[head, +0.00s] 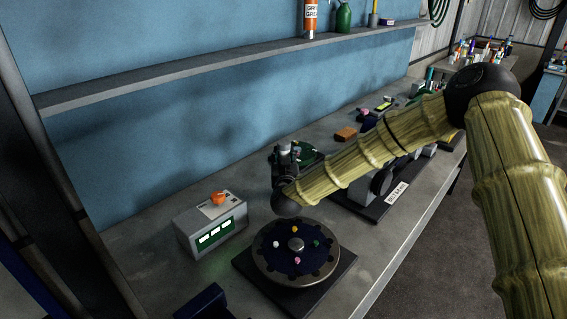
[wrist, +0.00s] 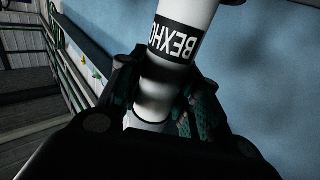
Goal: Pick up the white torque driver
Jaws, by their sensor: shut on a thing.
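The white torque driver (wrist: 160,85) fills the middle of the wrist view, a white cylinder with a black band of white letters. Its upper end runs out of the frame and its lower end is partly hidden by my gripper. My gripper (wrist: 163,98) is shut on it, with a dark finger on each side of the body. In the head view my gripper (head: 287,155) is small and dark above the bench, behind the end of my arm; I cannot make out the driver there.
A round dark turntable (head: 296,270) with coloured knobs sits on the grey bench (head: 395,262) below my wrist. A grey box with green displays (head: 212,226) stands to its left. A wall shelf (head: 230,62) runs above. A labelled machine (head: 390,195) stands behind my forearm.

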